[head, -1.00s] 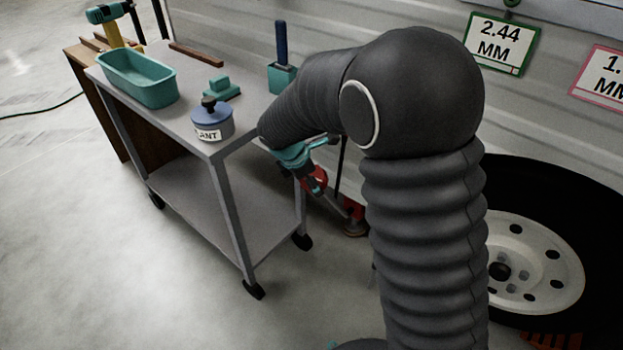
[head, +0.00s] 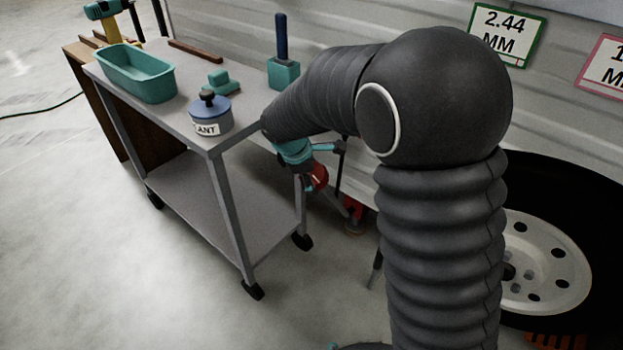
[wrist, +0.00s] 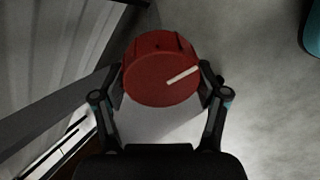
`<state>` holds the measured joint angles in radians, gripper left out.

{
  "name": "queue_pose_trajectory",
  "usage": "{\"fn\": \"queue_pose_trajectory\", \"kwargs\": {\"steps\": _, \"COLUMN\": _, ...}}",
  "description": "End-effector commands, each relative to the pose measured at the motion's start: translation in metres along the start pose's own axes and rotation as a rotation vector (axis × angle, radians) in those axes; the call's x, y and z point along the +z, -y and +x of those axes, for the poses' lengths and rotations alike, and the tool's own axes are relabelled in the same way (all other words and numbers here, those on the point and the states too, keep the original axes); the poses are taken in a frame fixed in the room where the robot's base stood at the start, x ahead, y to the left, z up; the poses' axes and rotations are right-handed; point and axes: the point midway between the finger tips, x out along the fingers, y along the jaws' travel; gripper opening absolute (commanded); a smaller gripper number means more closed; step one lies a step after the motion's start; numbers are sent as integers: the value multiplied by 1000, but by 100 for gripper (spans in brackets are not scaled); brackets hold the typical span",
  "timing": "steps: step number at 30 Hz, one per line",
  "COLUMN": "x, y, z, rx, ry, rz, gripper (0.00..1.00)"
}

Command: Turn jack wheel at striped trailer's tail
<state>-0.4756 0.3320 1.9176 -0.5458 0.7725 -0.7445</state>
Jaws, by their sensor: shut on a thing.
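The red jack wheel (wrist: 158,78) sits between my two fingers in the wrist view, with a white line on its face slanting up to the right. In the head view the red wheel (head: 317,178) shows in part below my wrist, beside the trailer's lower wall. My gripper (wrist: 160,88) is shut on the wheel, one finger on each side. In the head view my arm hides most of my gripper. A red piece (head: 353,208) near the floor stands below the wheel.
A grey cart (head: 185,195) stands close on the left, holding a teal tub (head: 135,75), a labelled blue pot (head: 211,115) and a teal holder (head: 283,74). The trailer's ribbed wall (head: 240,28) is behind. A wheel (head: 545,265) is at right. Open floor lies front left.

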Motion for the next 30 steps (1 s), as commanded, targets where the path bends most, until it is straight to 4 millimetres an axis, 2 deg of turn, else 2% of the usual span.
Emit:
{"fn": "queue_pose_trajectory", "kwargs": {"steps": 1, "x": 1, "y": 4, "z": 5, "rx": -6, "ry": 2, "rz": 38, "gripper": 38}}
{"fn": "queue_pose_trajectory", "kwargs": {"steps": 12, "x": 2, "y": 4, "z": 5, "rx": 9, "ry": -12, "rz": 251, "gripper": 38}}
{"fn": "queue_pose_trajectory", "kwargs": {"steps": 30, "x": 2, "y": 4, "z": 4, "rx": 10, "ry": -14, "rz": 312, "gripper": 38}}
